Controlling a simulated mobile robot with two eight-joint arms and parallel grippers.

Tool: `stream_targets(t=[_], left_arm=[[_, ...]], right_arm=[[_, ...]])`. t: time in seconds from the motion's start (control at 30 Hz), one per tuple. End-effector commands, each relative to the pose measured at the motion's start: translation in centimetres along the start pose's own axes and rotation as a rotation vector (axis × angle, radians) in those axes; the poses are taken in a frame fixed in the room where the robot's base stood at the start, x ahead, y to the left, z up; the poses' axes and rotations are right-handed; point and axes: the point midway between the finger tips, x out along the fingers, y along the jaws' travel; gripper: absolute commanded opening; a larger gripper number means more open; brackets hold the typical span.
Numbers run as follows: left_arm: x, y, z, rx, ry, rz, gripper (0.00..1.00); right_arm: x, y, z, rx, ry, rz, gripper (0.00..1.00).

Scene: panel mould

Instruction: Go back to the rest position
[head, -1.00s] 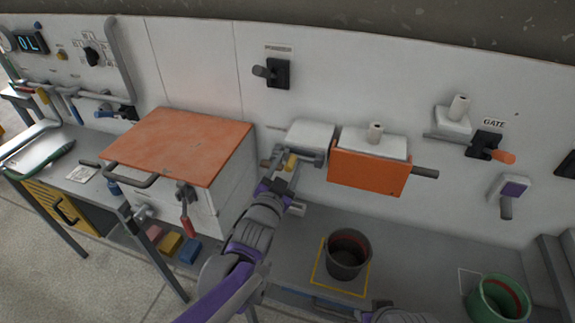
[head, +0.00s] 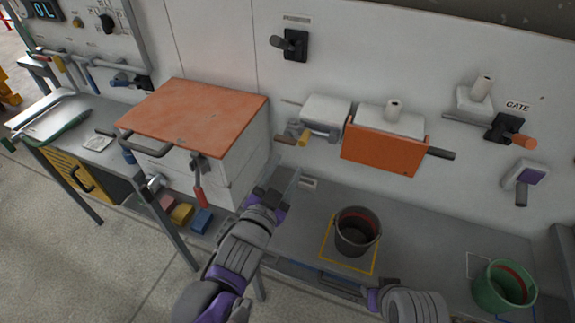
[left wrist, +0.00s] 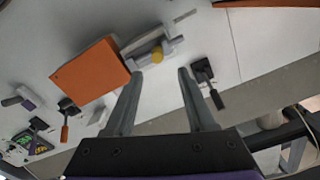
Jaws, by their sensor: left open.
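My left gripper (head: 278,178) is in front of the wall panel, right of the orange-topped box (head: 190,117), and holds nothing. In the left wrist view its two fingers (left wrist: 160,76) stand apart with only the panel beyond them.
A dark bucket (head: 356,234) stands in a yellow square on the grey bench (head: 425,245). A green bucket (head: 503,287) stands at right. An orange block (head: 382,153) and a gate lever (head: 508,128) stick out from the panel. A red-handled latch (head: 199,184) hangs on the box front.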

Motion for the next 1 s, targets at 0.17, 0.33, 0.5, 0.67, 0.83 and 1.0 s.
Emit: stream_targets(t=[0.17,0.33,0.5,0.67,0.83,1.0], left_arm=[[0.0,0.0,0.0,0.0,0.0,0.0,0.55],[0.0,0.0,0.0,0.0,0.0,0.0,0.55],[0.0,0.0,0.0,0.0,0.0,0.0,0.55],[-0.7,-0.9,1.3,-0.023,-0.077,-0.007,0.55],[-5.4,-3.5,6.9,-0.152,-0.411,-0.038,0.55],[-13.5,-4.0,12.4,-0.338,-0.797,-0.063,0.55]], right_arm=[[0.0,0.0,0.0,0.0,0.0,0.0,0.35],[0.0,0.0,0.0,0.0,0.0,0.0,0.35],[0.0,0.0,0.0,0.0,0.0,0.0,0.35],[-0.2,0.0,-0.2,0.0,0.001,0.0,0.35],[-1.1,0.0,-0.9,0.0,0.006,0.0,0.35],[-1.9,0.0,-1.7,0.0,0.012,0.0,0.35]])
